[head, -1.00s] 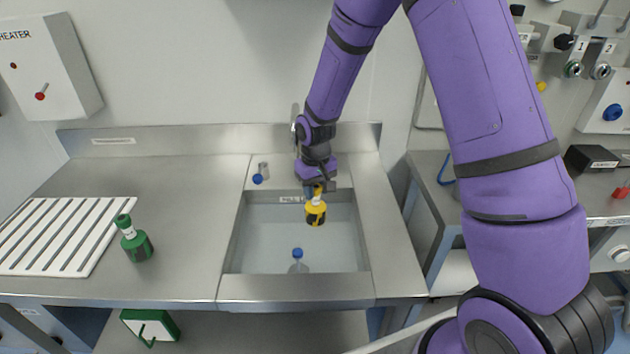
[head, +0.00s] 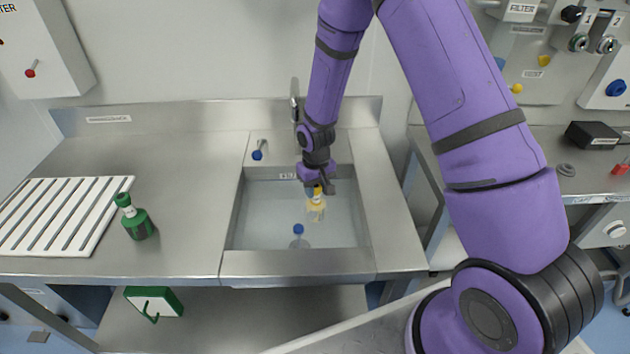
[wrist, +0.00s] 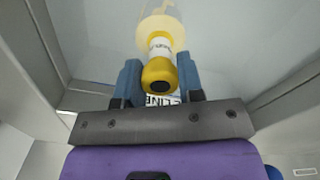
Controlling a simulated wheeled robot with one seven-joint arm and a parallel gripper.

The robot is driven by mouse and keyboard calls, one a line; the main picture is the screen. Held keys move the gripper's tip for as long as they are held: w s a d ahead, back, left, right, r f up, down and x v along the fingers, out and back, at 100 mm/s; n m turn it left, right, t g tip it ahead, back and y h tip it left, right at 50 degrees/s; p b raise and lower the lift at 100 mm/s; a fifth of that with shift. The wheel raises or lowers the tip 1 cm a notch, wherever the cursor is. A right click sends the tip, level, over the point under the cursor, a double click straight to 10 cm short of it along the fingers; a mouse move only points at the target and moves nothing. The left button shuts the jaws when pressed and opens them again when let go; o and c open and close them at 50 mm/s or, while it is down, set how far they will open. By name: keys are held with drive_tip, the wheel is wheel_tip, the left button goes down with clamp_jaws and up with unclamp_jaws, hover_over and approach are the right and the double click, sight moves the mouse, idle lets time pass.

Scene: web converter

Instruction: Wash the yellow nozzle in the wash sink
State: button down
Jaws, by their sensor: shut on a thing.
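The yellow nozzle (head: 316,206) is in the wash sink (head: 275,267), its lower body looking pale and blurred as if under water. In the wrist view the nozzle's yellow rounded end (wrist: 159,76) and white labelled neck are between two blue finger pads. My gripper (head: 317,187) is shut on the nozzle's upper part, and the nozzle hangs roughly upright. In the wrist view my gripper (wrist: 160,82) hides part of a label behind it. Whether the nozzle touches the sink floor cannot be told.
A blue-tipped tap lever (head: 257,154) is behind the sink. A green nozzle (head: 137,222) stands on the counter by a white slatted rack (head: 60,215).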

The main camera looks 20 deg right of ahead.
drive_tip(key=shift+f, duration=0.9)
drive_tip(key=shift+w+a, duration=0.15)
drive_tip(key=shift+a, duration=0.35)
drive_tip(key=shift+w+a, duration=0.15)
drive_tip(key=shift+a, duration=0.35)
drive_tip(key=shift+s+d, duration=0.15)
drive_tip(key=shift+d, duration=0.35)
drive_tip(key=shift+s+d, duration=0.15)
drive_tip(key=shift+d, duration=0.35)
idle(1.0)
